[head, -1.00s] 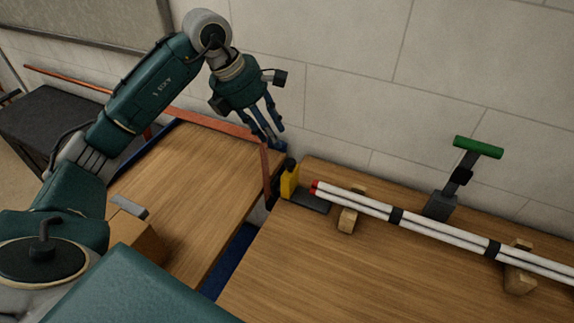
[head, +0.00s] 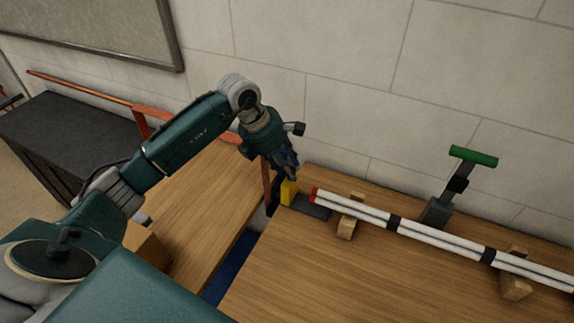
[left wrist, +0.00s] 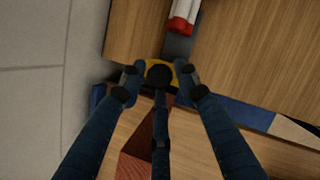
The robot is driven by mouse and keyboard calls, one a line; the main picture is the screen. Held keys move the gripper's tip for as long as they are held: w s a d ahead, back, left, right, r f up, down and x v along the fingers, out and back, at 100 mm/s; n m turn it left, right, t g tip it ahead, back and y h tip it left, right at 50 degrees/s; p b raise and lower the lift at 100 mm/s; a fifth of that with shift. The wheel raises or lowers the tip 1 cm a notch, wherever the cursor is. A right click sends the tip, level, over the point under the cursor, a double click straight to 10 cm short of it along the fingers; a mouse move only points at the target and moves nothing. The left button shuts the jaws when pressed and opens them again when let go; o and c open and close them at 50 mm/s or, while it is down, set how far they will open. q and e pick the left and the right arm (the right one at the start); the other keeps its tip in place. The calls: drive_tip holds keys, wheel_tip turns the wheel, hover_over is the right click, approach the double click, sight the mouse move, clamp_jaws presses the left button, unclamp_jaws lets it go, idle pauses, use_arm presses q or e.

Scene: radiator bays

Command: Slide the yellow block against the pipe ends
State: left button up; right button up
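The yellow block (head: 288,191) stands upright at the left end of a dark plate on the wooden bench. Its black knob (left wrist: 159,75) shows in the left wrist view, with yellow (left wrist: 180,65) around it. The white pipes (head: 350,203) lie to its right, with red ends (head: 314,194) facing the block. A short gap separates block and pipe ends. My left gripper (head: 290,172) is over the block, fingers pointing down and hiding its top. In the left wrist view its fingers (left wrist: 160,82) are spread around the knob, with small gaps showing. My right gripper is not in view.
Wooden supports (head: 350,218) carry the pipes. A green-handled clamp (head: 472,157) stands behind them. An orange-brown upright (head: 266,184) is just left of the block. The wall (head: 340,110) is close behind. The front of the bench (head: 330,270) is clear.

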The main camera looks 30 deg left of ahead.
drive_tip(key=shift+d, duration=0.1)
use_arm(q)
clamp_jaws()
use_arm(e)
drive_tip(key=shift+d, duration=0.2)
use_arm(q)
drive_tip(key=d, duration=0.6)
drive_tip(key=d+b, duration=0.1)
drive_tip(key=d, duration=0.2)
drive_tip(key=shift+w, duration=0.25)
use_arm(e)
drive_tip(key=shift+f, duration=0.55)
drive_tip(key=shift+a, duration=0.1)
use_arm(q)
unclamp_jaws()
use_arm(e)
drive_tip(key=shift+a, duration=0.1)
use_arm(q)
drive_tip(key=shift+r, duration=0.15)
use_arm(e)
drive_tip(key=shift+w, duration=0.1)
use_arm(q)
drive_tip(key=shift+s+a+r, duration=0.1)
drive_tip(key=shift+a+r, duration=0.05)
drive_tip(key=shift+r, duration=0.2)
drive_tip(key=v, duration=1.1)
